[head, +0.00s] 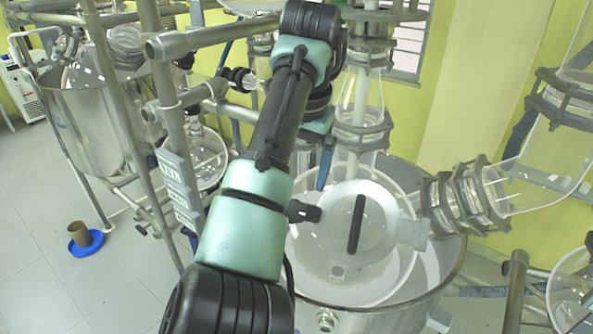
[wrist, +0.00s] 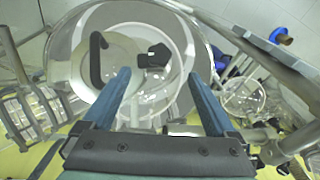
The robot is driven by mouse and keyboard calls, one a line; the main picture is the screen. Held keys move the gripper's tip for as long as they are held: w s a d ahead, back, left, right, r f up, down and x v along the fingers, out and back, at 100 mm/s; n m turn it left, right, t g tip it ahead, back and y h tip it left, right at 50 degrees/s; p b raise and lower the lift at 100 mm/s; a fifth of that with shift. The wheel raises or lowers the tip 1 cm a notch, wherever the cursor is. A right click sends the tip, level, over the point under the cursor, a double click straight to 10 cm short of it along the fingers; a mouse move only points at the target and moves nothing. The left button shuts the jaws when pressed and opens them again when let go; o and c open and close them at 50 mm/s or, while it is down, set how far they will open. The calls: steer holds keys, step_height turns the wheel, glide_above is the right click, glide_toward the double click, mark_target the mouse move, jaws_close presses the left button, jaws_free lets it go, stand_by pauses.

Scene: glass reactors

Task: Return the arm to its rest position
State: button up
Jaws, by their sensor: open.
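My arm reaches up and forward over the reactor in the head view, bent at its far joint. My gripper (wrist: 160,92) shows in the wrist view with its two blue fingers spread wide and nothing between them. One blue finger also shows in the head view (head: 325,168), partly hidden behind the arm. Beyond the fingers is the reactor's lid (wrist: 122,65), pale and round with a black bar handle (wrist: 97,60). In the head view the same lid (head: 382,240) lies on the glass vessel (head: 310,285), with its handle (head: 356,224) upright in the picture. I cannot tell the gap between fingers and lid.
Metal frame pipes (head: 165,120) stand close left of my arm. A clamped glass pipe (head: 525,185) joins the vessel at right. A steel vessel (head: 90,125) stands at the far left. A brown cup on a blue dish (head: 85,240) sits on open tiled floor.

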steer(key=shift+r, duration=0.25)
steer(key=w+d+m+t+h+b, duration=0.1)
steer(key=w+d+t+h+b, duration=0.25)
steer(key=w+d+t, duration=0.35)
steer(key=s+d+r+t+h+b, duration=0.25)
steer(key=s+r+t, duration=0.3)
steer(key=r, duration=0.35)
steer(key=s+a+r+n+t+y+b, duration=0.1)
steer(key=s+a+r+n+t, duration=0.1)
steer(key=s, duration=0.5)
steer(key=s+a+r+n+t+y+b, duration=0.1)
steer(key=s+a+r+t+y+b, duration=0.1)
steer(key=s+a+r+t, duration=0.2)
steer(key=s+a+r+n+t+y+b, duration=0.2)
steer(key=s+r+t, duration=0.4)
steer(key=s, duration=0.5)
steer(key=shift+s+a+n+t, duration=0.2)
steer(key=shift+a+n+t, duration=0.15)
steer(key=shift+a, duration=0.4)
steer(key=shift+d+r, duration=0.1)
